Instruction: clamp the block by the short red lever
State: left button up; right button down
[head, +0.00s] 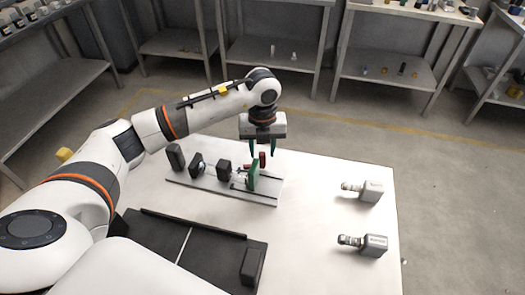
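My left gripper (260,150) points down over the back right of the rail fixture, its two dark fingers spread apart with a gap between them. A small red part (262,159), which looks like the short lever, stands just below and between the fingertips; I cannot tell if they touch it. A green upright piece (253,175) stands in front of it near the right end of the fixture. Which piece is the block to be clamped is not clear at this size. My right gripper is not in view.
A black tray (215,250) lies in front. Two grey labelled blocks with metal fittings (371,192) (375,245) stand at right. The white table (315,225) is clear between.

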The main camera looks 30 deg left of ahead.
aim_at(263, 153)
pick_arm(q)
notch_tip(263, 153, down, 2)
jog(key=shift+f, duration=0.5)
jog(key=shift+c, duration=0.3)
grip_shut()
jog(key=shift+s+f+m+b, duration=0.1)
jog(key=shift+f+m+b, duration=0.1)
jog(key=shift+m+b, duration=0.25)
jog(key=shift+s+d+m+b, duration=0.1)
jog(key=shift+m+b, duration=0.15)
jog(key=shift+b, duration=0.05)
jog(key=shift+s+r, duration=0.1)
jog(key=shift+r, duration=0.15)
jog(key=shift+o, duration=0.3)
grip_release()
